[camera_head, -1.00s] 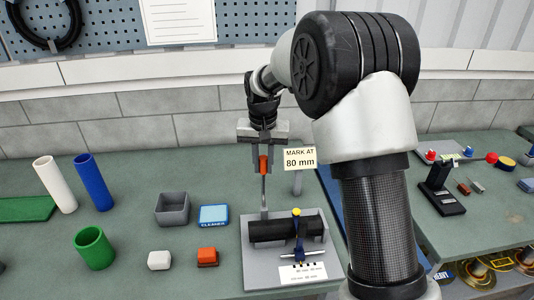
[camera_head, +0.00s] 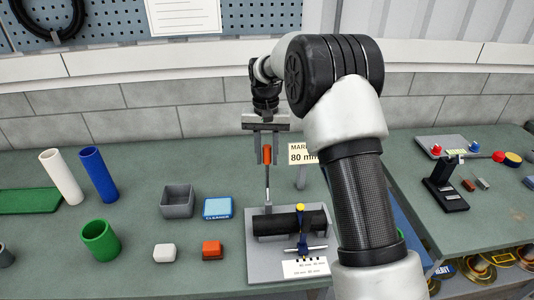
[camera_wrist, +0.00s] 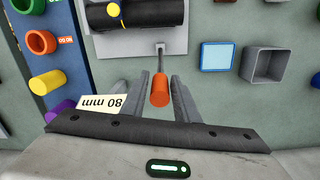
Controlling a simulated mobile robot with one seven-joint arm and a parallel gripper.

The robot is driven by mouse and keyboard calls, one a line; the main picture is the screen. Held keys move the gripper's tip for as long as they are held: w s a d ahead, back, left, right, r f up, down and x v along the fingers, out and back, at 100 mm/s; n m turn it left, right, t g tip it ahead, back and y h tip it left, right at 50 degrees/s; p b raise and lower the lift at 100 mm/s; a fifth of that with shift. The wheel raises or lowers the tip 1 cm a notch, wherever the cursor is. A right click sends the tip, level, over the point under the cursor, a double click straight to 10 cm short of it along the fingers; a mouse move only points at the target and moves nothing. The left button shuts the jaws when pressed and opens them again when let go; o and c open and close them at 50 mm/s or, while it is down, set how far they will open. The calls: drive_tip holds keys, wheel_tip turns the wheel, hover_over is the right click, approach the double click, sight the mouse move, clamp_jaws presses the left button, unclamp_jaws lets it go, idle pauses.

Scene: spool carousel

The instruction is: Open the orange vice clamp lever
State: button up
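The clamp lever stands upright at the back left of the grey vice plate (camera_head: 259,265), a thin grey rod with an orange grip (camera_head: 267,154) on top. The orange grip also shows in the wrist view (camera_wrist: 160,90). My gripper (camera_head: 266,160) is above it, fingers pointing down on either side of the orange grip. In the wrist view my gripper (camera_wrist: 164,84) is open, with a gap between each finger and the grip. A black cylinder (camera_head: 275,224) lies across the plate, with a blue tool with a yellow knob (camera_head: 300,208) over it.
A sign reading 80 mm (camera_head: 300,154) stands just right of my gripper, partly behind my arm. A grey box (camera_head: 177,201), a blue cleaner pad (camera_head: 217,208), a red block (camera_head: 212,250) and a white block (camera_head: 164,253) lie to the left. Upright tubes stand farther left.

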drive_tip(key=shift+o, duration=0.9)
drive_tip(key=shift+r, duration=0.1)
drive_tip(key=shift+w+r, duration=0.1)
drive_tip(key=shift+r, duration=0.1)
wheel_tip(320, 180, up, 17)
drive_tip(key=shift+w+a, duration=0.15)
drive_tip(key=shift+w, duration=0.15)
